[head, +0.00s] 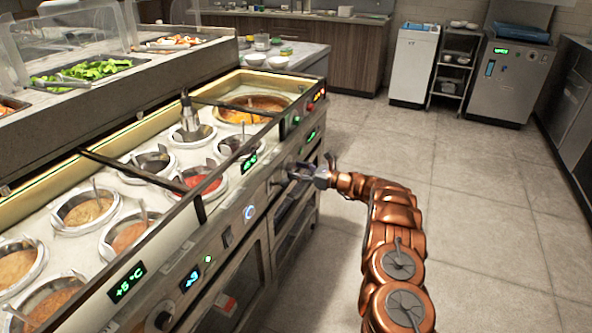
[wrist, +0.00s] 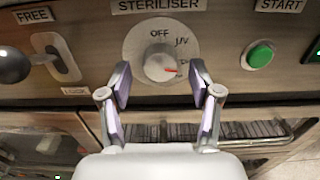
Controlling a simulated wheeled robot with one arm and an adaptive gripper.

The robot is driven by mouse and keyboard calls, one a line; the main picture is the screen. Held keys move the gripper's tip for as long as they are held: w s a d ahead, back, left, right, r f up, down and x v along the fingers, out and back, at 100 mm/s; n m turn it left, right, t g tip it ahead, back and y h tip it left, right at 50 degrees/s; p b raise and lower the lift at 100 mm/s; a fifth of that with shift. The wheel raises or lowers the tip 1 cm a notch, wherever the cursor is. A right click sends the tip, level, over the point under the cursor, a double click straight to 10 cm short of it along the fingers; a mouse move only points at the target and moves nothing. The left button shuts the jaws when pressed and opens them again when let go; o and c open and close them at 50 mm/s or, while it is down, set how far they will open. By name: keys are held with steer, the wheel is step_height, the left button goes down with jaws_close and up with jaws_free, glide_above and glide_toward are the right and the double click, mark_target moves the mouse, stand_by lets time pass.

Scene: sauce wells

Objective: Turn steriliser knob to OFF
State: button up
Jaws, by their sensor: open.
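The steriliser knob (wrist: 160,64) is a round metal knob on a pale dial under the STERILISER label (wrist: 158,5) in the wrist view. OFF is marked at the top of the dial, with other marks to the right. A red pointer on the knob points right, toward the lower right mark, away from OFF. My gripper (wrist: 160,82) is open, with one finger on each side of the knob's lower part; I cannot tell whether they touch it. In the head view my gripper (head: 298,173) is at the counter's front panel and hides the knob.
A green START button (wrist: 258,55) is to the right of the dial. A lever with a dark ball (wrist: 14,64) is at the left, by the FREE label (wrist: 34,16). The sauce wells (head: 88,208) lie behind the panel. The tiled floor (head: 470,200) at the right is clear.

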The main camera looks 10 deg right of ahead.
steer(key=shift+w+a, duration=0.25)
steer(key=shift+a, duration=0.05)
steer(key=c, duration=1.1)
steer(key=shift+c, duration=0.2)
